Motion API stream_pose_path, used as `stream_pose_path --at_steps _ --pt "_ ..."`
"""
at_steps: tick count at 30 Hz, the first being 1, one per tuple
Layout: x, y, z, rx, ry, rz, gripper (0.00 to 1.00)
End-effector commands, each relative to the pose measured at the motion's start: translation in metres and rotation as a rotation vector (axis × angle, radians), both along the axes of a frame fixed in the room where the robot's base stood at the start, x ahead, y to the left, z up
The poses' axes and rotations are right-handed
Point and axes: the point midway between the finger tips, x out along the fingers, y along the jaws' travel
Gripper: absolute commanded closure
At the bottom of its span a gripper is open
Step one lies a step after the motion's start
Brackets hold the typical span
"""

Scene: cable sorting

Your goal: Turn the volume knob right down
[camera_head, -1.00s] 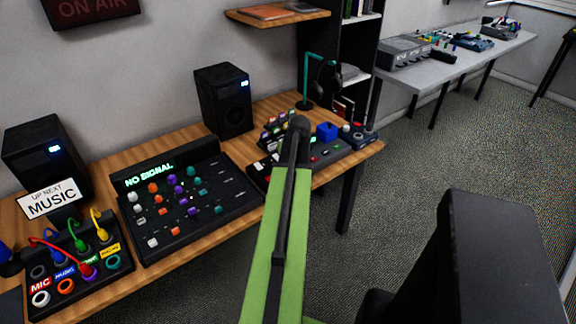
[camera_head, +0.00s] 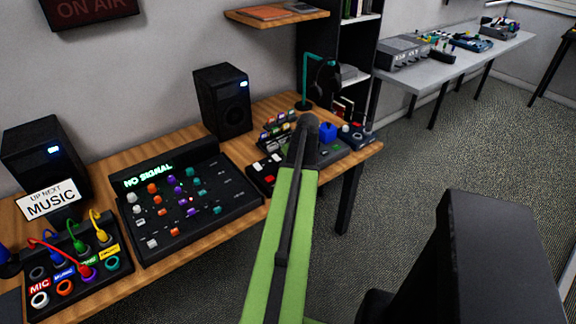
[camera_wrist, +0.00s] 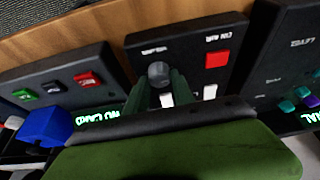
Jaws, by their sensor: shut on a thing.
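The volume knob (camera_wrist: 158,72) is a small grey round knob on a black panel (camera_wrist: 190,48), which the wrist view shows upside down. My gripper (camera_wrist: 163,85) has its dark green fingers around the knob and is shut on it. The lettering beside the knob is too small to read, and its pointer cannot be made out. In the head view the panel (camera_head: 262,177) lies right of the large mixer, partly behind my arm. The knob and my fingertips are hidden there.
A red button (camera_wrist: 217,59) and white sliders (camera_wrist: 210,92) sit close to the knob. In the wrist view, a unit with coloured buttons (camera_wrist: 60,72) is to the left. The large mixer (camera_head: 185,200) reads NO SIGNAL. A blue block (camera_head: 327,132) stands right of my arm.

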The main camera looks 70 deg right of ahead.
Motion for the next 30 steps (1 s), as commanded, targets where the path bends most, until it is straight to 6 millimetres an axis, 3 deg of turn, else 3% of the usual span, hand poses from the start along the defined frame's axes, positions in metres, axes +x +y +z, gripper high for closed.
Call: stream_pose_path --at_steps 4,5,9,22,30 --pt "0.002 0.002 -0.001 0.005 -0.002 0.003 1.00" --pt "0.002 0.002 -0.001 0.005 -0.002 0.003 0.68" --pt "0.001 0.002 0.000 0.004 -0.001 0.002 0.50" --pt "-0.001 0.002 0.007 0.002 0.000 0.000 0.49" --pt "-0.015 0.011 0.055 0.002 0.000 -0.002 0.49"
